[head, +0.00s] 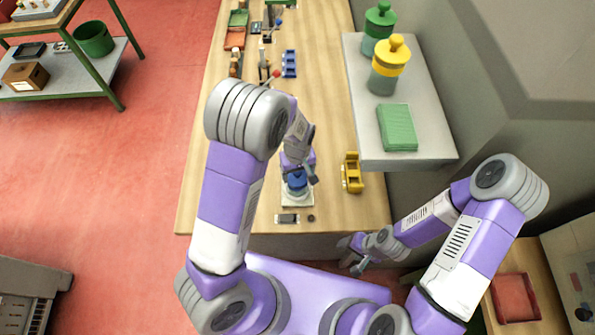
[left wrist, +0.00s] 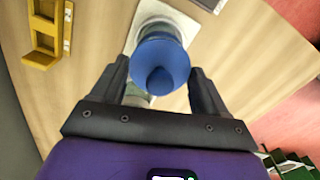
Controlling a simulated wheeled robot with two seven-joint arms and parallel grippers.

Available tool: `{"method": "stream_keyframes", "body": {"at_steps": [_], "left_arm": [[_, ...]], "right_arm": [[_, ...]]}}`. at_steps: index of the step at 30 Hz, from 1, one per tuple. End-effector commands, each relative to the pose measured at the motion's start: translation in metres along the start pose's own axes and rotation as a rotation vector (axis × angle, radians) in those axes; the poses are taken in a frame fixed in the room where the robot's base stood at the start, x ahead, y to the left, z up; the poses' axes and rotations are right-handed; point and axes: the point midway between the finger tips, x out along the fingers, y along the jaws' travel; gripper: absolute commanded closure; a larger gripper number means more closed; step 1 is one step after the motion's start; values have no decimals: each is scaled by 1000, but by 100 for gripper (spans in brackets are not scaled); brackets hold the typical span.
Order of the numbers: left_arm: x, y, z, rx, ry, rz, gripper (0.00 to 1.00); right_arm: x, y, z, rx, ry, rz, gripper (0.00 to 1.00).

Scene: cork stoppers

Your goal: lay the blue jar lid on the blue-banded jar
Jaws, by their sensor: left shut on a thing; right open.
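The blue jar lid (head: 297,180), round with a knob on top, is between the fingers of my left gripper (head: 299,172). My right gripper (head: 352,262) is open and empty, low beyond the table's front edge.
A pale square mat (head: 297,201) lies under the jar. A yellow holder (head: 351,173) stands to its right, and a small grey device (head: 287,218) in front. A grey shelf (head: 430,145) at the right bears green- and yellow-topped jars (head: 388,70) and a green stack (head: 397,128).

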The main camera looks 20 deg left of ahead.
Motion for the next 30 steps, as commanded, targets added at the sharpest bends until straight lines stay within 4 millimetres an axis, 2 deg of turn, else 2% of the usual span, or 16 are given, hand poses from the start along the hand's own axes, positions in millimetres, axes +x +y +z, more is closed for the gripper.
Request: {"method": "stream_keyframes", "body": {"at_steps": [6, 7, 12, 20, 30], "left_arm": [[1, 0, 0, 0, 0, 0, 54], [1, 0, 0, 0, 0, 0, 23], [1, 0, 0, 0, 0, 0, 0], [-1, 0, 0, 0, 0, 0, 0], [-20, 0, 0, 0, 0, 0, 0]], "right_arm": [[0, 0, 0, 0, 0, 0, 36], [0, 0, 0, 0, 0, 0, 36], [0, 0, 0, 0, 0, 0, 36], [-1, 0, 0, 0, 0, 0, 36], [-16, -6, 1, 0, 0, 0, 36]]}}
